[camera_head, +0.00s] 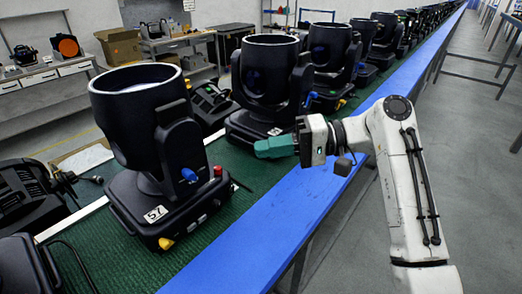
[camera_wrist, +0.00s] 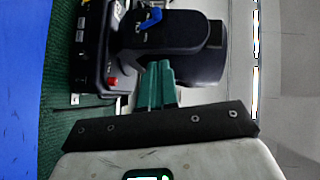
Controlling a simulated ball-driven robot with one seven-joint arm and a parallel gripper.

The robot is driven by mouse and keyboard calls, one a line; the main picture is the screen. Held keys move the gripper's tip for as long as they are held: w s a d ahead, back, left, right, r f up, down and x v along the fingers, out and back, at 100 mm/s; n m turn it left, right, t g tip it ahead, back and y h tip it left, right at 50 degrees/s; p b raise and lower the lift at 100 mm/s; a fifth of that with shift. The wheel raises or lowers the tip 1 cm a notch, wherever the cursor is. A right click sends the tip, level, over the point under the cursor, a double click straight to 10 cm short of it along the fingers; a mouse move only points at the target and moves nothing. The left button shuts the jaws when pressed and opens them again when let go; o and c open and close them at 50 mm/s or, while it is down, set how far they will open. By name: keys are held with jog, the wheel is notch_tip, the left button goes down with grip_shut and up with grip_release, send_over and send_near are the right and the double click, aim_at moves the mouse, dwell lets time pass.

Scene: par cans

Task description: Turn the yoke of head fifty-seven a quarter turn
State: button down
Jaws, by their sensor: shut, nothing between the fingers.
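Head fifty-seven (camera_head: 128,90) is a black lamp with a wide round barrel, standing upright at the front left, with the label 57 (camera_head: 155,214) on its base. Its yoke (camera_head: 182,150) rises on the right side, with a blue knob (camera_head: 189,174) low on it and a red knob (camera_head: 217,171) beside it. My gripper (camera_head: 258,150) has green fingers, shut and empty, pointing left, to the right of the yoke and apart from it. In the wrist view the shut fingers (camera_wrist: 157,70) point at a black head with a blue knob (camera_wrist: 150,19) and red button (camera_wrist: 112,82).
A second head (camera_head: 265,75) stands just behind, with a long row of similar heads beyond it. They stand on a green mat (camera_head: 135,262) edged by a blue strip (camera_head: 235,268). Black devices lie at left.

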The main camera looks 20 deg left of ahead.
jog(key=p+x, duration=0.2)
jog(key=x, duration=0.6)
jog(key=shift+s+a+r, duration=0.1)
jog(key=shift+a, duration=0.15)
jog(key=shift+s+a+f+p, duration=0.15)
jog(key=shift+s+p, duration=0.3)
jog(key=shift+s, duration=0.05)
jog(key=shift+s+a+f+p, duration=0.2)
jog(key=shift+s+p, duration=0.2)
jog(key=shift+s, duration=0.15)
jog(key=shift+s+a+f, duration=0.25)
jog(key=shift+s+a, duration=0.1)
jog(key=shift+s, duration=0.3)
